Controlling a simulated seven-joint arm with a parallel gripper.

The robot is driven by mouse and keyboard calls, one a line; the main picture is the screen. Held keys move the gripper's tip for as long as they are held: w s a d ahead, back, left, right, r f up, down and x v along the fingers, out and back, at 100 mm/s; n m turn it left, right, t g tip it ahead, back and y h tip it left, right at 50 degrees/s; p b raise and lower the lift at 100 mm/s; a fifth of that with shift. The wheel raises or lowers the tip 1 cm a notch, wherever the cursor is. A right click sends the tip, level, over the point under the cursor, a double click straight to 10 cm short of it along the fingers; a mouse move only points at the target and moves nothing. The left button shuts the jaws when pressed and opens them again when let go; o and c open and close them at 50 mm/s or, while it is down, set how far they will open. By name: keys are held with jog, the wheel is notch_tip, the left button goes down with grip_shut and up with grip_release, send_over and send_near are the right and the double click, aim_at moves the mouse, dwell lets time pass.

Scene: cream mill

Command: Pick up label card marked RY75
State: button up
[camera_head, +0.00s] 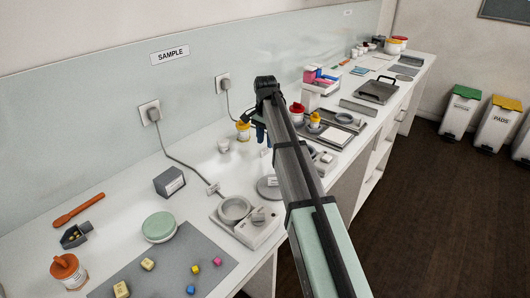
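Small white cards show on the bench in the head view: one (212,189) by the cable left of the grey dish device, and one (273,181) on or at the grey round lid. Their print is too small to read, so I cannot tell which, if either, is marked RY75. My arm reaches in from the lower right across the bench.
The grey device with a round dish (234,209) stands at the front edge. A grey block (169,182), a green-lidded round tin (159,227) and a grey mat (198,249) with several small cubes lie left. My arm hides some bench.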

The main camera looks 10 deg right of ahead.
aim_at(265, 148)
notch_tip(265, 148, down, 4)
jog(key=shift+w+a+f, duration=0.1)
jog(key=shift+w+f, duration=0.05)
jog(key=shift+f, duration=0.1)
grip_shut()
dwell(0.3)
